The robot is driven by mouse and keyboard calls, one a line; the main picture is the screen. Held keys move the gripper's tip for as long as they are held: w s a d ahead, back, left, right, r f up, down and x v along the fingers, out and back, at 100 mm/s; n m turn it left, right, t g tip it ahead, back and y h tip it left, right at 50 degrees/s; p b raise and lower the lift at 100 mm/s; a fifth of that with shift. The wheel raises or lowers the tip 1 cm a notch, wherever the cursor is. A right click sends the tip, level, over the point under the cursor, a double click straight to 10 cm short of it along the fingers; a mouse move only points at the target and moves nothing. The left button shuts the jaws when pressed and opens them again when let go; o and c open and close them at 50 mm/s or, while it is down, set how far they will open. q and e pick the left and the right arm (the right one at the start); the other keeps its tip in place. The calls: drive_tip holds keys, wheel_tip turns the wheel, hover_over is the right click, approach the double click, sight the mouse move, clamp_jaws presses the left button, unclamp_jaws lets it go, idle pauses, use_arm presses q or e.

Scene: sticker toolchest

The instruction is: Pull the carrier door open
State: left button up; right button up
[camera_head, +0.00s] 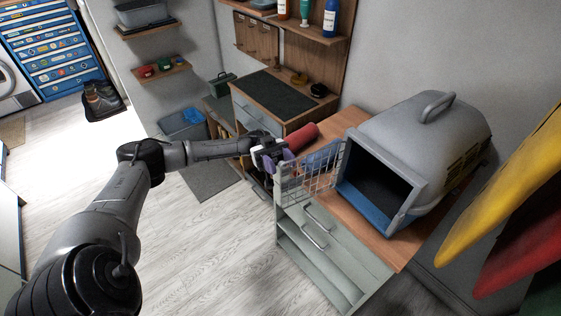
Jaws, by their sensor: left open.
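The pet carrier (432,126) has a grey top with a handle and a blue lower part, and stands on the wooden top of a cabinet at the right. Its wire-grid door (312,176) is swung outward to the left, and the dark inside of the carrier shows through the front opening. My left gripper (279,162) is open at the far left edge of the door. The fingers overlap the door's edge in the picture; I cannot tell whether they touch it. My right gripper is not in view.
A red rolled item (302,137) and a blue folded cloth (322,156) lie on the wooden top (376,232) behind the door. Yellow and red hanging shapes (508,190) are close at the right. The floor (215,245) in front of the cabinet is clear.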

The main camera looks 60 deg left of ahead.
use_arm(q)
drive_tip(key=b+v, duration=0.9)
drive_tip(key=v, duration=0.4)
drive_tip(key=shift+a+b, duration=0.35)
drive_tip(key=shift+a, duration=0.05)
drive_tip(key=shift+f, duration=0.1)
idle(0.6)
